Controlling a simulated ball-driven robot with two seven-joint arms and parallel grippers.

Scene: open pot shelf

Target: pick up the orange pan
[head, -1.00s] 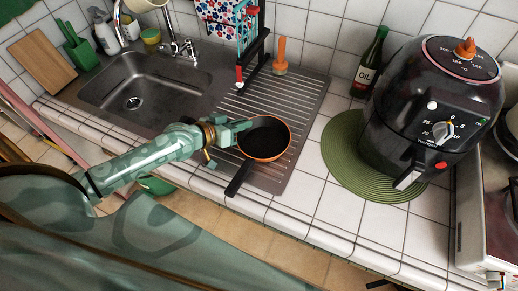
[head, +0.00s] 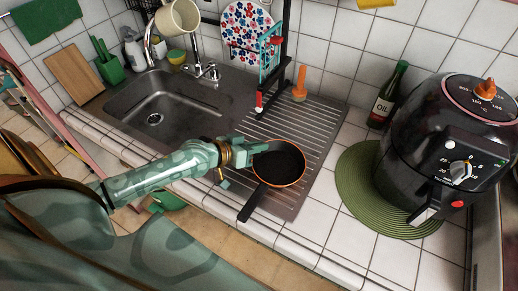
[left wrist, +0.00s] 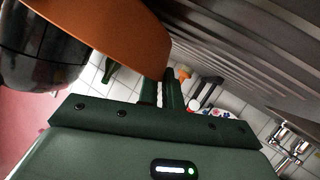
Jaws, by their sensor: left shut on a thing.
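The orange pan (head: 290,182) has a black inside and a black handle (head: 252,203) that points toward the counter's front edge. In the head view it is at the metal draining board, and I cannot tell whether it touches the board. My left gripper (head: 247,151) reaches in from the left and is shut on the pan's left rim. In the left wrist view the pan's orange outside (left wrist: 115,35) is close, beside the gripper's fingers (left wrist: 163,92). The exact contact is partly hidden. My right gripper is not in view.
The sink (head: 160,110) is left of the ribbed draining board (head: 318,125). A dish rack (head: 268,72) and an orange-handled tool (head: 300,84) stand behind the pan. A green mat (head: 362,200), black air fryer (head: 445,140) and oil bottle (head: 386,97) are to the right.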

